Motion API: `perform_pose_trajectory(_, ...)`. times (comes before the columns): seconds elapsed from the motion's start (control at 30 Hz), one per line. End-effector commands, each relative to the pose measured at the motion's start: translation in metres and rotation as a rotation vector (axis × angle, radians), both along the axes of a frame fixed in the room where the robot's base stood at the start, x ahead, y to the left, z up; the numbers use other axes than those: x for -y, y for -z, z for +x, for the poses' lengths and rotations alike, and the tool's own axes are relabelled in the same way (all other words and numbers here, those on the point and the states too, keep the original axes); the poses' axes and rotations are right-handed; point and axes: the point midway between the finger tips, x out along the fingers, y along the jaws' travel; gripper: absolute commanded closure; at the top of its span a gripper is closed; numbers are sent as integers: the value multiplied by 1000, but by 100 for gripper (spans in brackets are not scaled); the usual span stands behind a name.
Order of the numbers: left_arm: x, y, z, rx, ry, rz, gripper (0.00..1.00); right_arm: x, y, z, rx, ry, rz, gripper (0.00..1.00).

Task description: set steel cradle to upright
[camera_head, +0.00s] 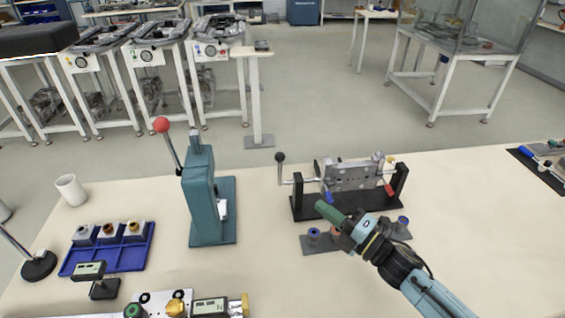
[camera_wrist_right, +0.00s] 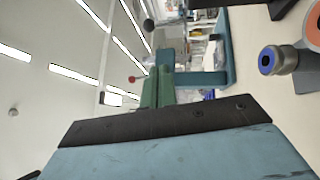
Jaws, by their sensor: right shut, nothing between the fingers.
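The steel cradle (camera_head: 352,178) is a grey metal plate with holes, hung between two black posts on a black base (camera_head: 345,206). Its broad face shows towards me; I cannot tell its exact tilt. A crank with a black ball knob (camera_head: 280,157) stands up at its left end. My right gripper (camera_head: 328,209), with green fingers, is shut and empty just in front of the black base, apart from the knob. Its green fingers (camera_wrist_right: 158,88) also show in the right wrist view, with a black ball (camera_wrist_right: 148,24) beyond them. My left gripper is not in view.
A teal press (camera_head: 201,195) with a red-ball lever stands left of the cradle. A grey plate with bushings (camera_head: 314,235) lies under my right gripper. A blue tray (camera_head: 108,250), a white cup (camera_head: 71,190) and gauges are further left. The table right of the cradle is mostly clear.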

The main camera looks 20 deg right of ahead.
Motion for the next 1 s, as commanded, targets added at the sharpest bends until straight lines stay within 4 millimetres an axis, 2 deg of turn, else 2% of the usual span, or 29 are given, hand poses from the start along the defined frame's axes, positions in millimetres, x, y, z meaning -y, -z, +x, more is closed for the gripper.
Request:
perform_pose_trajectory(0.17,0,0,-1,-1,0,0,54,-4,-5,-1,61,-57,-56,100)
perform_pose_trajectory(0.27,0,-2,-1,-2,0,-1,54,-9,-8,7,67,-62,-59,100)
perform_pose_trajectory(0.73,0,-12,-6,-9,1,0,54,-54,-26,87,66,-60,-55,100)
perform_pose_trajectory(1.0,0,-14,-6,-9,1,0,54,-42,-31,115,62,-59,-56,100)
